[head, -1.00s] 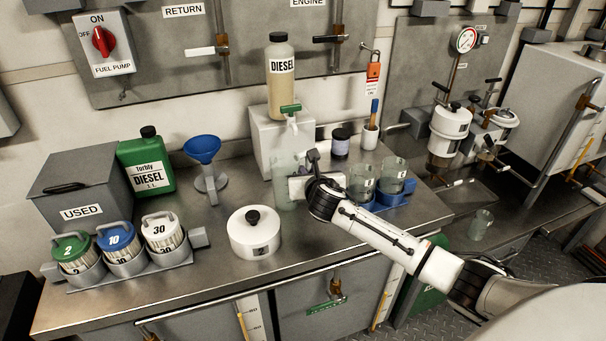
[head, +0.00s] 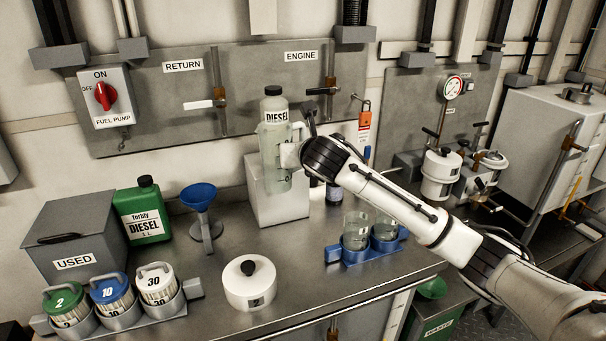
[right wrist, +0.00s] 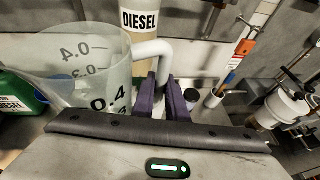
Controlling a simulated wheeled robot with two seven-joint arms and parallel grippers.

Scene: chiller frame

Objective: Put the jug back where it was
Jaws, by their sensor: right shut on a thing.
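A clear measuring jug (head: 272,160) with dark scale marks is raised off the counter, upright, in front of the diesel bottle (head: 276,105) and the white block (head: 262,206). My right gripper (head: 298,152) is shut on the jug's handle, at its right side. In the right wrist view the jug (right wrist: 85,72) fills the left, and the purple fingers of the right gripper (right wrist: 168,100) close on its white handle (right wrist: 151,50). The jug appears empty. My left gripper is not in view.
Blue holder (head: 350,262) with clear beakers stands right of the block. The blue funnel (head: 199,197), green diesel can (head: 143,213) and white lidded pot (head: 249,284) stand to the left. Bare counter (head: 290,245) lies in front of the block.

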